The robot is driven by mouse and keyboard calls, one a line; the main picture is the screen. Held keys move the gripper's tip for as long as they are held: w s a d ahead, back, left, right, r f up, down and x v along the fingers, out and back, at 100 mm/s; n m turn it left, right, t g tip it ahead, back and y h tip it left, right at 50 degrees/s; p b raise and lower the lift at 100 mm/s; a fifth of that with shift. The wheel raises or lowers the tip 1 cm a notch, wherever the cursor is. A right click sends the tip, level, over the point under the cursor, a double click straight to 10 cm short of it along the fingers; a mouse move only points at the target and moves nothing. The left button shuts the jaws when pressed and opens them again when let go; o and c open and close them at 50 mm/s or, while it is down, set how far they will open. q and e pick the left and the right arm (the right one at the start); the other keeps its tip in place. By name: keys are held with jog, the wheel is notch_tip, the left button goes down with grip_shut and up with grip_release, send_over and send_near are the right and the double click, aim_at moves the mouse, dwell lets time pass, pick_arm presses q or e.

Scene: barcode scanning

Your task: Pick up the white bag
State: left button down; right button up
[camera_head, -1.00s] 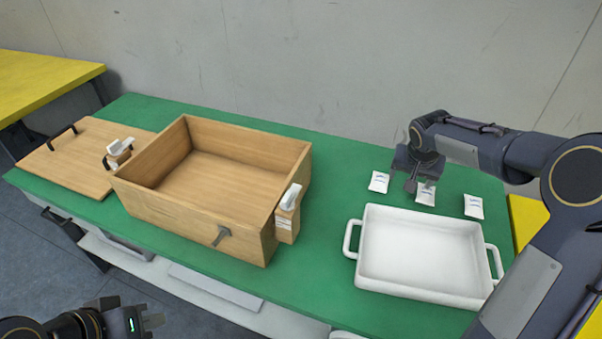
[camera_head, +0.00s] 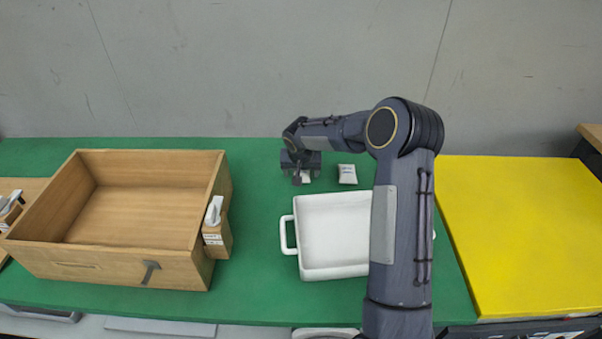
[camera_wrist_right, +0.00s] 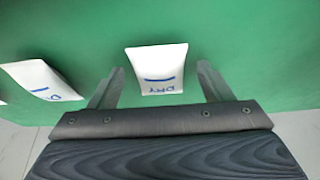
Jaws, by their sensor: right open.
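A small white bag with blue lettering (camera_wrist_right: 157,68) lies on the green table in the right wrist view, between the two fingers. In the head view a part of this bag (camera_head: 306,178) shows under the gripper. My right gripper (camera_head: 301,181) is open over it, pointing down, with no contact visible. Another white bag (camera_head: 347,174) lies just to the right in the head view. It also shows at the left of the right wrist view (camera_wrist_right: 40,80). My left gripper is out of view.
A white tray (camera_head: 287,235) stands in front of the bags, partly hidden by my right arm. A wooden box (camera_head: 110,262) with a scanner in a holder (camera_head: 217,240) stands at left. A yellow table (camera_head: 530,230) adjoins at right. A grey wall is behind.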

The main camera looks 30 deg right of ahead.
jog(key=c, duration=1.1)
jog(key=shift+r, duration=0.1)
